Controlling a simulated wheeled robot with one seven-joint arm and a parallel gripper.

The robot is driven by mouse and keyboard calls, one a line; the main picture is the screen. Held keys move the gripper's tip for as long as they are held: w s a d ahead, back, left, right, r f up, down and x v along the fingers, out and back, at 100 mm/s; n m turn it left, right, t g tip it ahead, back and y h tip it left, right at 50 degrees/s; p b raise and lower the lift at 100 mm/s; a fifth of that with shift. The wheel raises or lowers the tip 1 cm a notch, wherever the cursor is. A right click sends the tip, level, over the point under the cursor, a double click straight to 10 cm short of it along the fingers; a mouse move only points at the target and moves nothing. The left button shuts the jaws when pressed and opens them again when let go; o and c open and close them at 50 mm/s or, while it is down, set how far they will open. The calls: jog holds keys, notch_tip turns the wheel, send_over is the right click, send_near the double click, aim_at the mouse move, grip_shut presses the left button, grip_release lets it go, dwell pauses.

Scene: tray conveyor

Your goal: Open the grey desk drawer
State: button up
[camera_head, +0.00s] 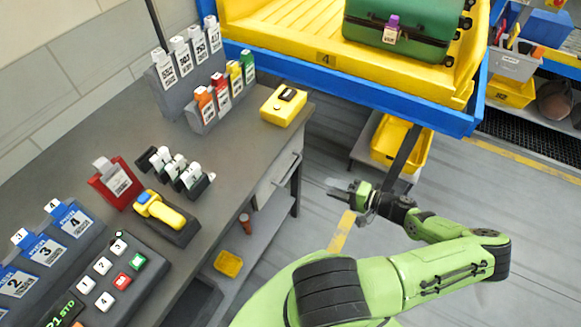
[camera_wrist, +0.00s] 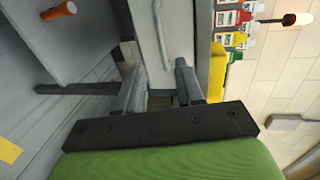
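The grey desk drawer (camera_head: 268,189) is under the right end of the desk top. Its front looks flush with the desk, so it appears closed. A bar handle (camera_head: 288,168) stands out from the front. In the wrist view the drawer front (camera_wrist: 147,40) lies ahead, with the handle (camera_wrist: 163,36) beyond the fingertips. My gripper (camera_head: 333,186) is to the right of the handle, apart from it. In the wrist view my gripper (camera_wrist: 160,73) is open, with an empty gap between its two fingers. The drawer's inside is hidden.
The grey desk top (camera_head: 225,150) holds a yellow box (camera_head: 283,107), label holders and a yellow scanner (camera_head: 165,212). The blue-edged conveyor (camera_head: 340,82) stands behind. Open floor lies right of the desk.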

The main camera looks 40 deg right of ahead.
jog(key=b+x, duration=0.1)
jog(key=x, duration=1.3)
jog(key=shift+w+a, duration=0.15)
jog(key=shift+a, duration=0.15)
grip_shut()
